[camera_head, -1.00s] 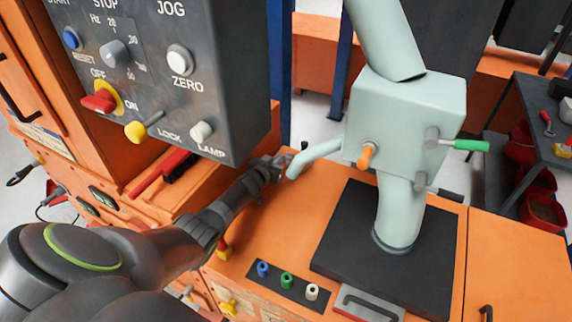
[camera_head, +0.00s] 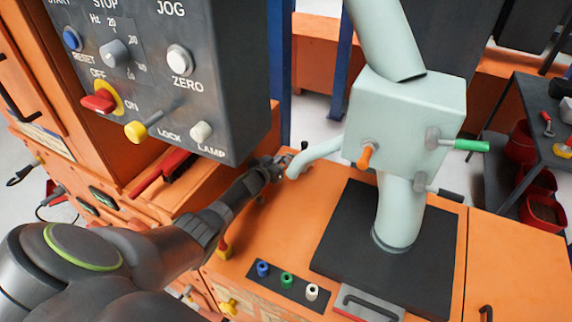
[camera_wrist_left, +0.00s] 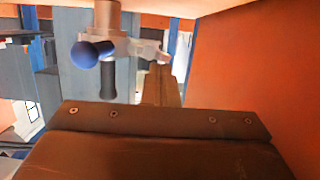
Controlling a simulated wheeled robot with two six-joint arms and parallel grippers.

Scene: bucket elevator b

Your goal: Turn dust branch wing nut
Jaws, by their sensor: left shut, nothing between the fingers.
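The pale green dust branch (camera_head: 318,152) runs left from the pale green box and ends beside my left gripper (camera_head: 281,163). In the left wrist view, the shut, empty fingers (camera_wrist_left: 161,75) point away from me. Their tips are at or very near a pale metal winged piece (camera_wrist_left: 146,48), which looks like the wing nut; I cannot tell whether they touch it. A blue ball (camera_wrist_left: 92,52) and a black grip (camera_wrist_left: 108,80) are just left of it. The head view hides the nut behind the gripper. My right gripper is not in view.
The pale green box (camera_head: 400,120) carries an orange knob (camera_head: 365,156), a green handle (camera_head: 470,145) and a lower black-ended lever (camera_head: 447,194). A grey control panel (camera_head: 235,110) overhangs my left forearm. Blue, green and white knobs (camera_head: 287,279) stand in front on the orange deck.

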